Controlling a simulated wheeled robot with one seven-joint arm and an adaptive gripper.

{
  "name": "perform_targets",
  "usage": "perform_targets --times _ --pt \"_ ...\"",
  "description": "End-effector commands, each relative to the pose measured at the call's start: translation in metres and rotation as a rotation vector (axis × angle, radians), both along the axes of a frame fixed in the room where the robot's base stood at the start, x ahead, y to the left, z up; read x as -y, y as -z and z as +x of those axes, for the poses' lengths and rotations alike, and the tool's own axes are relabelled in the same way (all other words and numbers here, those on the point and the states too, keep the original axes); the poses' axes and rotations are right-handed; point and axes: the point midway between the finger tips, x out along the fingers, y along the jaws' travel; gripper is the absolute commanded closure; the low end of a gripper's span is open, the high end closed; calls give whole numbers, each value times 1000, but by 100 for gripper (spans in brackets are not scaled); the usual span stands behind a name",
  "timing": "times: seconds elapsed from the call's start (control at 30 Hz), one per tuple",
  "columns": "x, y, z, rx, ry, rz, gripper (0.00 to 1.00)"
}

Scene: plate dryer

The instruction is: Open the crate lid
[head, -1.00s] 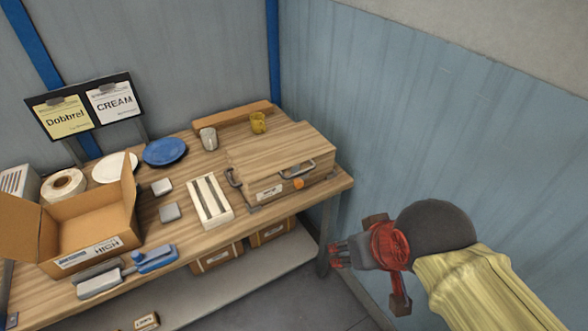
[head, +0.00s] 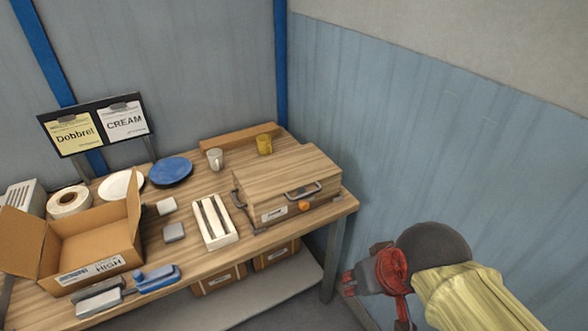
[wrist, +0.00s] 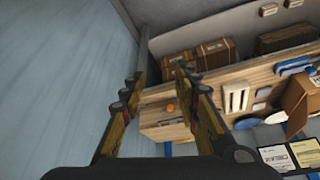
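The wooden crate (head: 285,190) stands at the right end of the table with its lid down. It has a metal handle (head: 301,190) and an orange knob (head: 304,206) on its front, and another handle at its left side. The crate also shows in the wrist view (wrist: 158,131), partly hidden behind my right finger. My gripper (head: 347,283) is off the table's right front corner, lower right of the crate and apart from it. In the wrist view its fingers (wrist: 159,85) are spread with nothing between them.
A blue wall (head: 440,150) stands close on the right.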

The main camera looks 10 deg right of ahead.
Motion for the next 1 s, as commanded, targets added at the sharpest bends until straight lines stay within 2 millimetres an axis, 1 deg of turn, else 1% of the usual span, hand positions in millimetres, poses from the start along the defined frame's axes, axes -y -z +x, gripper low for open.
perform_targets --times 0.03,0.13,0.17,0.2,0.27,0.3,0.37,0.4,0.43,0.47,0.5,0.57,0.6,0.67,0.7,0.73,0.83,0.87,0.9,0.93,0.97,1.0 --pt "6 27 2 -61 20 2 72" --pt "23 68 9 -162 49 -16 72" --pt "30 79 15 -175 52 -27 72" --pt "39 93 24 -187 49 -46 72" --pt "54 116 42 -191 26 -83 72" --pt "65 131 56 -186 -4 -112 72" --pt "81 156 80 -165 -68 -163 72" --pt "92 173 99 -144 -125 -202 72" --pt "99 185 113 -123 -172 -231 72" --pt "105 195 127 -100 -223 -261 72" --pt "112 208 145 -66 -293 -300 72" --pt "118 225 172 -9 -402 -358 72" --pt "120 235 189 33 -476 -397 72" --pt "119 246 214 104 -588 -456 72" --pt "116 251 230 157 -664 -497 72" --pt "113 254 241 198 -720 -528 72" --pt "96 252 278 353 -902 -642 72" --pt "89 248 288 405 -954 -679 72" --pt "78 239 300 479 -1020 -732 72" --pt "70 230 309 535 -1066 -773 72" --pt "62 220 316 591 -1106 -819 72" --pt "52 204 325 664 -1153 -879 72"
